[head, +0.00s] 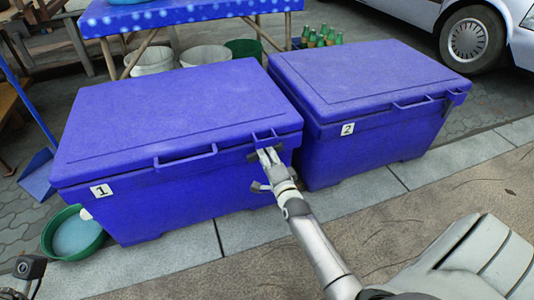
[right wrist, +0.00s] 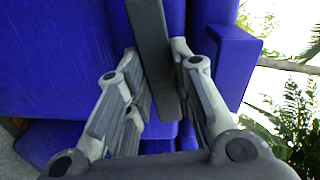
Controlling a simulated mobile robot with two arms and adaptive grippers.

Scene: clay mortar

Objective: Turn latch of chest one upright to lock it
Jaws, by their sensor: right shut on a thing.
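Chest one (head: 160,120) is a closed blue chest on the left, with a label "1" on its front. Its latch is a dark grey bar at the front right, below the lid's rim. In the right wrist view the latch (right wrist: 158,50) stands between the fingers, slightly tilted in that picture. In the head view its dark ends show on both sides of my fingertips, so it looks roughly sideways, not upright. My right gripper (head: 268,156) is shut on the latch and hides its middle; its fingers (right wrist: 160,85) also show in the wrist view. My left gripper's fingers are not seen.
Chest two (head: 370,85), also blue and closed, stands close on the right. A green basin (head: 72,232) and blue dustpan (head: 38,175) are at the left. Behind are buckets (head: 205,56), green bottles (head: 322,38) and a blue-topped table (head: 190,12). The pavement in front is clear.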

